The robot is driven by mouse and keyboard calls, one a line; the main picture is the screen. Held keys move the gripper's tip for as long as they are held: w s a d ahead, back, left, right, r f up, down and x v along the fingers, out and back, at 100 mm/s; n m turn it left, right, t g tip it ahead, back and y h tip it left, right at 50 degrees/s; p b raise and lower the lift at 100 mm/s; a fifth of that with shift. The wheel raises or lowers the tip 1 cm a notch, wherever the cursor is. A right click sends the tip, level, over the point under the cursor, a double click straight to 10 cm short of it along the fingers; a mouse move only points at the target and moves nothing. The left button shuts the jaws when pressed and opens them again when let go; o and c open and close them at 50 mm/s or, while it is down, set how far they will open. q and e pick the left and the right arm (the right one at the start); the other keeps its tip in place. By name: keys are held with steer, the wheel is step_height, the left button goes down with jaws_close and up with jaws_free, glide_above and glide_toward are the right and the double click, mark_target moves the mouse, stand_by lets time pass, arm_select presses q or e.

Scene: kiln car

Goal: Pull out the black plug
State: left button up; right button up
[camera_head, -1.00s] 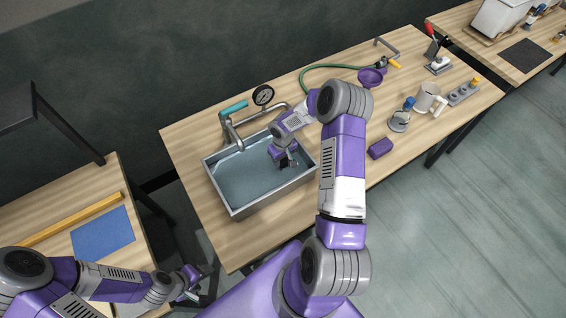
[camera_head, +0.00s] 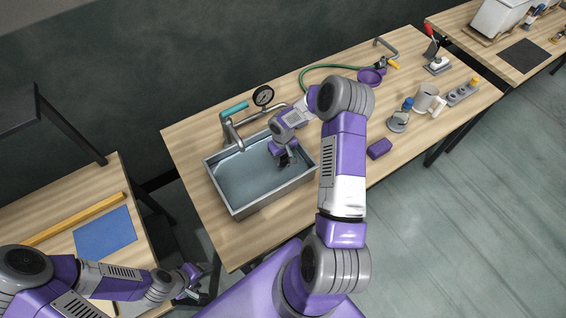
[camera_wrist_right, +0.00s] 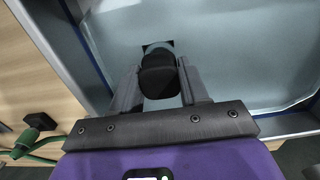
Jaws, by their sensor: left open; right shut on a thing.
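The black plug (camera_wrist_right: 158,80) sits between the two fingers of my right gripper (camera_wrist_right: 160,88) in the right wrist view. The fingers are shut on it. A small dark square patch (camera_wrist_right: 149,46) shows just beyond the plug on the sink floor, partly covered by it. In the head view my right gripper (camera_head: 285,160) reaches down into the grey metal sink (camera_head: 234,213), toward its right side, and mostly hides the plug. My left gripper (camera_head: 194,279) is open and empty at the lower left, away from the sink.
A tap with a teal handle (camera_head: 234,108) and a pressure gauge (camera_head: 263,95) stand behind the sink. A green hose (camera_head: 325,67), a purple funnel (camera_head: 371,76), a purple block (camera_head: 379,149) and a white mug (camera_head: 427,96) lie to the right. The table front right of the sink is clear.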

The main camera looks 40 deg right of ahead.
steer(key=shift+r+p, duration=1.8)
steer(key=shift+r, duration=1.35)
